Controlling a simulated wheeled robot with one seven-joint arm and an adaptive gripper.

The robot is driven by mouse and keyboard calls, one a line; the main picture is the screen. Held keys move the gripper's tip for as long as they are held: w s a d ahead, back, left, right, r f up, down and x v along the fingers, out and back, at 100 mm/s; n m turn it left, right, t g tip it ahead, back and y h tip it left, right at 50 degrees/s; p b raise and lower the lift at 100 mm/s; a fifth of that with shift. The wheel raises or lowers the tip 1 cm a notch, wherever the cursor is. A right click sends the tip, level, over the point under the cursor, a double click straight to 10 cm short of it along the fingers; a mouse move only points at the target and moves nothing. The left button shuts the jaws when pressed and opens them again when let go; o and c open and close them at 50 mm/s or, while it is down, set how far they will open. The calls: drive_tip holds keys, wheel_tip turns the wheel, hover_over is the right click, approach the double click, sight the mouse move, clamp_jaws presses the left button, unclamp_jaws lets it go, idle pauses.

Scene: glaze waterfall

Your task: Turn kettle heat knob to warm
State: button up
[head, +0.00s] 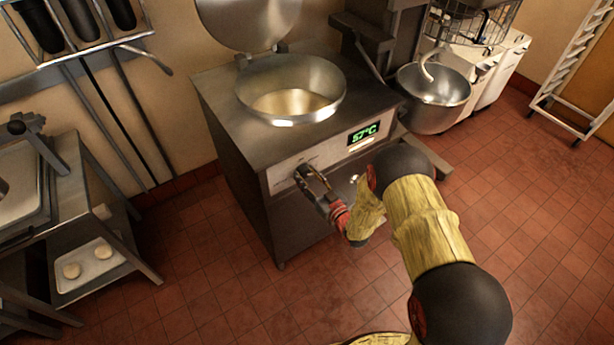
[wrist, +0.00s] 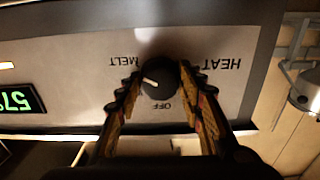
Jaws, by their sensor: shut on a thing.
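The kettle (head: 225,100) is a steel cabinet with a round open bowl (head: 262,87) holding pale glaze. Its heat knob (wrist: 158,77) is round and black, on the front panel. My gripper (wrist: 157,84) is shut on the knob, one finger on each side. In the head view my gripper (head: 308,180) is at the panel and hides the knob. The upside-down panel labels read MELT, HEAT and OFF; no WARM label is readable. The knob's white mark points left and slightly up in the wrist view, roughly towards MELT.
The green display (head: 362,133) reads 57°C. A mixer with a steel bowl (head: 434,98) stands behind right. A metal table (head: 95,215) with a tray (head: 104,270) of dough pieces stands left. The tiled floor (head: 215,285) in front is clear.

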drive_tip(key=shift+n, duration=0.3)
drive_tip(key=n+b, duration=0.5)
drive_tip(key=n, duration=0.1)
drive_tip(key=shift+f, duration=0.1)
drive_tip(key=shift+d+n+b, duration=0.1)
drive_tip(key=shift+n+b, duration=1.9)
drive_tip(key=shift+n, duration=0.6)
drive_tip(key=o, duration=1.1)
drive_tip(key=shift+o, duration=0.2)
drive_tip(key=v, duration=1.2)
